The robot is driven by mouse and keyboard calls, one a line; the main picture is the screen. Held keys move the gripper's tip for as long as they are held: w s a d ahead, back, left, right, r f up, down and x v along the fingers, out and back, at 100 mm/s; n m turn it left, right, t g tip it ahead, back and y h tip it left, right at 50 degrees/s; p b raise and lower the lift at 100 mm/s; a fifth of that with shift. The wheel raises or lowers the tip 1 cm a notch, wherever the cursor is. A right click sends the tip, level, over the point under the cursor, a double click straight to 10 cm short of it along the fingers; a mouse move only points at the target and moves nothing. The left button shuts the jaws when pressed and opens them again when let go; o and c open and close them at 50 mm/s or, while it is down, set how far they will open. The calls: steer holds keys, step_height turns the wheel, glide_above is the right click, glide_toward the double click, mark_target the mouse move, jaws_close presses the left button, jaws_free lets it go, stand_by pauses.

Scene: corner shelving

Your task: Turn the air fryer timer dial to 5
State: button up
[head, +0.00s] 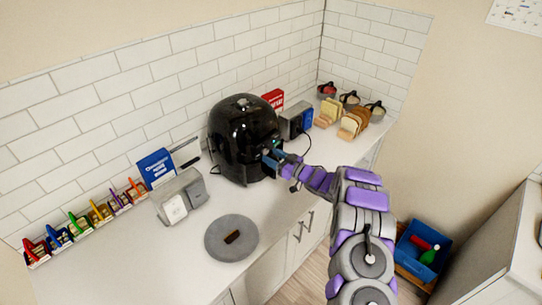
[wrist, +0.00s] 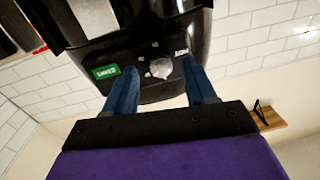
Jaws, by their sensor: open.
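The black air fryer (head: 242,128) stands on the counter against the tiled wall. In the wrist view its front panel (wrist: 125,45) shows at the top, with a round grey timer dial (wrist: 160,68) and a green label (wrist: 105,72) to the left of it. The number on the dial is too small to read. My gripper (head: 270,158) is at the front of the air fryer. In the wrist view my gripper (wrist: 162,84) is open, with one blue finger on each side of the dial and gaps between. I cannot tell how close the fingertips are to the panel.
A round grey mat (head: 217,250) with a small dark item lies on the counter (head: 130,270). A grey appliance (head: 180,197) and blue box (head: 156,167) stand left of the air fryer. A toaster-like appliance (head: 294,121) and bread (head: 352,124) stand to its right. A blue bin (head: 412,242) is below.

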steer(key=shift+x, duration=0.8)
steer(key=shift+c, duration=0.2)
jaws_close()
steer(key=shift+d+n, duration=0.1)
steer(key=shift+n, duration=0.2)
steer(key=n+b, duration=0.1)
steer(key=n, duration=0.1)
steer(key=shift+f+n, duration=0.1)
steer(key=shift+n, duration=0.3)
steer(key=n+b, duration=0.2)
steer(key=shift+n+h, duration=0.3)
steer(key=n+b, duration=0.5)
steer(key=b, duration=0.1)
steer(key=shift+n, duration=0.4)
